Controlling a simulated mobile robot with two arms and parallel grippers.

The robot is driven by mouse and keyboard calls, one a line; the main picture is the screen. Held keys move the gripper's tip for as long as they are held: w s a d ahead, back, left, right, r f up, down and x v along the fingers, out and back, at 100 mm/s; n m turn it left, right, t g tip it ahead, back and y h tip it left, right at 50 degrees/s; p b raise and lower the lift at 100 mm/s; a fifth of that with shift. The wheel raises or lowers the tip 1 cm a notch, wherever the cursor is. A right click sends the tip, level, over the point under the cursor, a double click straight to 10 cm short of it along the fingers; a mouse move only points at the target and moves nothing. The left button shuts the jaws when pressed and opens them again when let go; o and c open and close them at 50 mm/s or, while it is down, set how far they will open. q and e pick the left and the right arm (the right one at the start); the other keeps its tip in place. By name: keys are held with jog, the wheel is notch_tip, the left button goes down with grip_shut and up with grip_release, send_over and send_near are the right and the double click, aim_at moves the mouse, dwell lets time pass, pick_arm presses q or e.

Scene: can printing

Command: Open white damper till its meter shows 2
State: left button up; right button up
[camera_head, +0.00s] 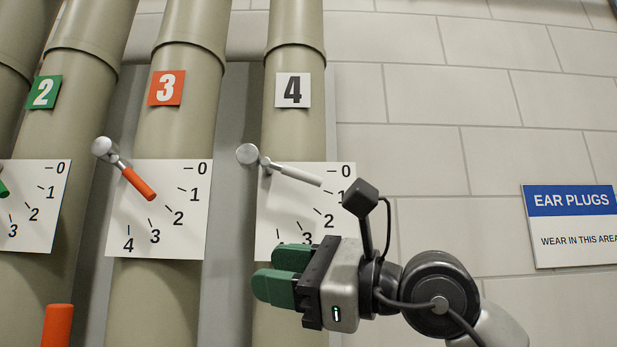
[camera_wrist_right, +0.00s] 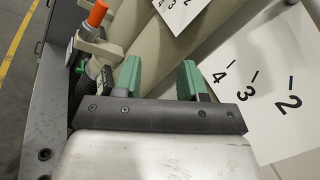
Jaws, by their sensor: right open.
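The white damper handle (camera_head: 297,175) sits on the pipe under the white sign "4" (camera_head: 293,90). It points right and slightly down, close to the 1 mark on its white meter plate (camera_head: 272,205). The plate's 2 and part of its 3 show; its lower part is hidden behind my gripper. My right gripper (camera_head: 274,272) has green fingers and is below the handle, apart from it, in front of the plate's lower edge. In the right wrist view the fingers (camera_wrist_right: 160,80) are spread with nothing between them; a meter plate (camera_wrist_right: 262,75) is at right. My left gripper is not in view.
An orange handle (camera_head: 138,183) on pipe 3 and a partly seen green handle (camera_head: 3,188) on pipe 2 are to the left. An orange-topped object (camera_head: 57,325) is at lower left. An ear plugs sign (camera_head: 573,226) hangs on the right wall.

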aim_at(310, 176)
jog(key=s+d+r+m+t+h, duration=0.1)
jog(key=s+d+r+t+h, duration=0.1)
jog(key=d+r+t+h, duration=0.4)
jog(key=s+d+r+m+t+h, duration=0.1)
jog(key=s+d+r+t+h, duration=0.15)
jog(key=r, duration=0.45)
jog(key=shift+t+h, duration=0.25)
jog(key=p+x, duration=0.5)
jog(key=x, duration=0.5)
jog(key=shift+w+r, duration=0.1)
jog(key=shift+w, duration=0.1)
jog(key=shift+w+a+f+p, duration=0.2)
jog(key=shift+w+a+p, duration=0.2)
jog(key=shift+w, duration=0.15)
jog(key=shift+d, duration=0.1)
grip_shut()
